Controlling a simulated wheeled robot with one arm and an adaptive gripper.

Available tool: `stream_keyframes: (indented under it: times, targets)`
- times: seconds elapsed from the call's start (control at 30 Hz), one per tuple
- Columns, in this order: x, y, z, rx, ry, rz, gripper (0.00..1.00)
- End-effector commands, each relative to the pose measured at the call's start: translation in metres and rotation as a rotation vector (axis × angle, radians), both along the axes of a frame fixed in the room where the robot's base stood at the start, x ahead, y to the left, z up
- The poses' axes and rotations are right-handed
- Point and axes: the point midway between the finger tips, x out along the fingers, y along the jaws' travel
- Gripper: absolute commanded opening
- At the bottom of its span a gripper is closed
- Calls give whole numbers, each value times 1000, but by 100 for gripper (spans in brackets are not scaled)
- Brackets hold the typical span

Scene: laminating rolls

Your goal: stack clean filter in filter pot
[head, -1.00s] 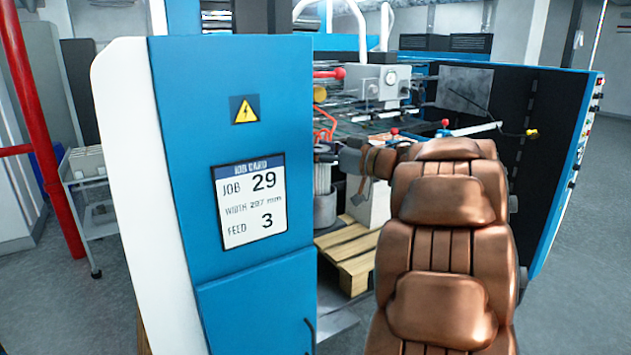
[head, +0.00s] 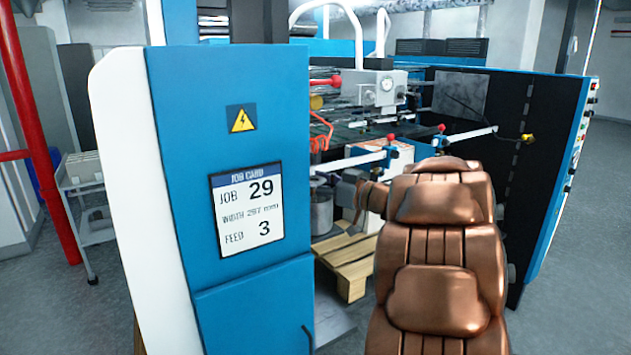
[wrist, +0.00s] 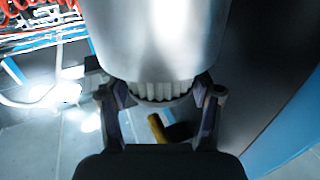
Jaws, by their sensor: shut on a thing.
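The filter (wrist: 160,91) is a white pleated cylinder with a pale end cap. In the wrist view it sits between the two fingers of my gripper (wrist: 160,103), which is shut on it. The filter pot (wrist: 160,40) is a smooth silver cylinder; its rim meets the pleats, and most of the filter is hidden at the pot, seemingly inside it. In the head view the pot (head: 321,213) stands just right of the blue cabinet, partly covered by it. My gripper (head: 334,183) is at the pot's top, and its fingertips are hard to make out there.
The blue cabinet (head: 235,90) with a job card stands close on the left. A wooden pallet (head: 350,268) lies on the floor beside the pot. The laminating machine's rods and side panel (head: 490,140) are behind my arm. Open floor shows at far right.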

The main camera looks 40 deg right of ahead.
Motion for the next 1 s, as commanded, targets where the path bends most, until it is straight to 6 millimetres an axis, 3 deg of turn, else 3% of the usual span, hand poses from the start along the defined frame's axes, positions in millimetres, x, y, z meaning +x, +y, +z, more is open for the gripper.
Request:
stream_keyframes:
  times: [0.13, 0.17, 0.4, 0.83, 1.0]
  targets:
    - [0, 0, -4, 0, 0, 0, 18]
    - [0, 0, -4, 0, 0, 0, 65]
    - [0, 0, -4, 0, 0, 0, 89]
    - [0, 0, 5, -3, -2, -1, 89]
    - [-19, -8, 2, -3, 0, -4, 89]
